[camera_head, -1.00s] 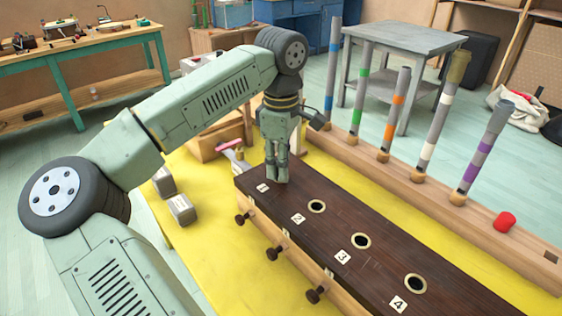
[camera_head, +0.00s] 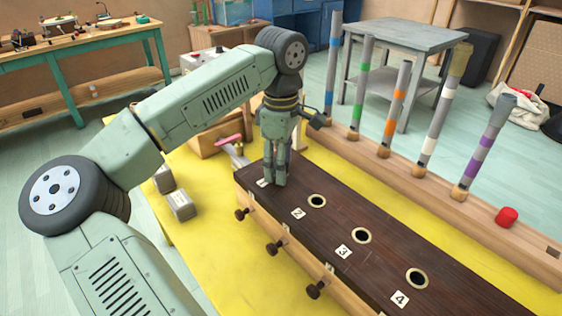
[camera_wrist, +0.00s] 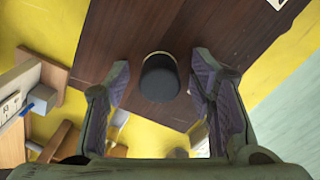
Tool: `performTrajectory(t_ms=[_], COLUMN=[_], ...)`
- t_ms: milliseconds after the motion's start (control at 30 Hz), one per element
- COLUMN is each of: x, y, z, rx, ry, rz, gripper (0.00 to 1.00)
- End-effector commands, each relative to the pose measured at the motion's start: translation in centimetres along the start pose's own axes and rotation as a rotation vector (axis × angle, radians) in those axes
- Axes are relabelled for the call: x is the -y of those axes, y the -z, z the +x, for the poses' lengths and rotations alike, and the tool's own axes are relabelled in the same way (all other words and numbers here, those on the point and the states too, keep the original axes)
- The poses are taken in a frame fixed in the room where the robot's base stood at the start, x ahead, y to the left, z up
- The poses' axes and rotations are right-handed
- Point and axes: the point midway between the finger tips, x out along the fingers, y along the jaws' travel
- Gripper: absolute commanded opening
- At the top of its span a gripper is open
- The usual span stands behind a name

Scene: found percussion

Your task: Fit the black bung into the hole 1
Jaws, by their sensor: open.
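The black bung (camera_wrist: 160,80) stands between my fingers in the wrist view, on the dark wooden board (camera_wrist: 130,28). A thin light rim shows at its far edge, like the ring of a hole; how deep it sits I cannot tell. My gripper (camera_head: 274,184) is low over the far end of the board, beside label 1 (camera_head: 263,183). In the wrist view its fingers (camera_wrist: 162,97) are open, with a gap on both sides of the bung. Hole 1 and the bung are hidden behind my gripper in the head view.
Open ringed holes lie by label 2 (camera_head: 297,213), label 3 (camera_head: 343,251) and label 4 (camera_head: 400,298). A wooden rail (camera_head: 410,184) with several upright banded tubes and a red bung (camera_head: 507,217) runs along the right. Two grey blocks (camera_head: 181,206) lie on the yellow table (camera_head: 215,265).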

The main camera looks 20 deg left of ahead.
Motion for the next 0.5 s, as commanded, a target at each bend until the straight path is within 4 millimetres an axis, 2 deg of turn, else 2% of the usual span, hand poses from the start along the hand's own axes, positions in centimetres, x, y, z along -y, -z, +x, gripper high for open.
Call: performTrajectory(t_ms=[267,367,500], x=[0.0,-0.1,-0.1], y=[0.0,0.0,0.0], z=[-0.7,-2.2,-5.2], rx=[-0.001,-0.002,-0.003], ry=[0.000,-0.003,-0.003], rz=[-0.001,-0.001,-0.001], gripper=[0.50,0.50,0.50])
